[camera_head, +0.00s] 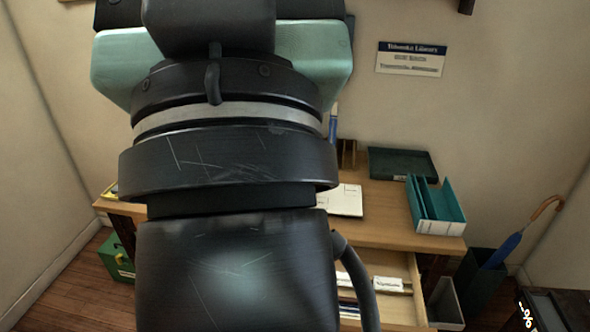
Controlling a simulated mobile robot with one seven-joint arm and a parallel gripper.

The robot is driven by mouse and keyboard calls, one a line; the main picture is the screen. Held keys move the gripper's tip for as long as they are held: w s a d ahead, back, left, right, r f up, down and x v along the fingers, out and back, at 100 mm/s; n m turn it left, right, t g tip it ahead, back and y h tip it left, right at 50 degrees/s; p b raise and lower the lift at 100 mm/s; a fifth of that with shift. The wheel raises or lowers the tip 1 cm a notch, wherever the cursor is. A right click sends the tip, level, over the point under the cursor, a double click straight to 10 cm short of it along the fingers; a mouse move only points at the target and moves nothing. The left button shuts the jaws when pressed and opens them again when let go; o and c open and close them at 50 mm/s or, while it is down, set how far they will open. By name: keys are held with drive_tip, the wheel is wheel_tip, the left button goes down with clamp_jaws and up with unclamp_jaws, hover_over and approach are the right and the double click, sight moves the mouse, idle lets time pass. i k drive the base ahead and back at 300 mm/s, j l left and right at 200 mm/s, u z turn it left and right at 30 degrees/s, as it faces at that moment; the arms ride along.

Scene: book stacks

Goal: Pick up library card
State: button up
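I cannot pick out a library card for certain. A small white labelled item (392,284) lies in the open desk drawer (415,291); its print is too small to read. A white notebook or pad (346,201) lies on the wooden desk (385,225). My own arm fills the left and middle of the view, hiding much of the desk and part of the drawer. My gripper's fingers do not show, so I cannot see where they are relative to these things.
A teal file holder (436,207) stands at the desk's right end, with a dark tray (402,163) behind it. A bin (444,303) and an umbrella (520,235) in a dark stand (480,282) are right of the desk. A green box (118,257) sits on the floor at left.

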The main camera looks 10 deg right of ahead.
sight(348, 306)
drive_tip(key=i+l+z, duration=0.5)
drive_tip(key=i+z, duration=0.15)
drive_tip(key=i, duration=0.2)
drive_tip(key=i+l+z, duration=0.1)
drive_tip(key=i+z, duration=0.25)
drive_tip(key=i, duration=0.1)
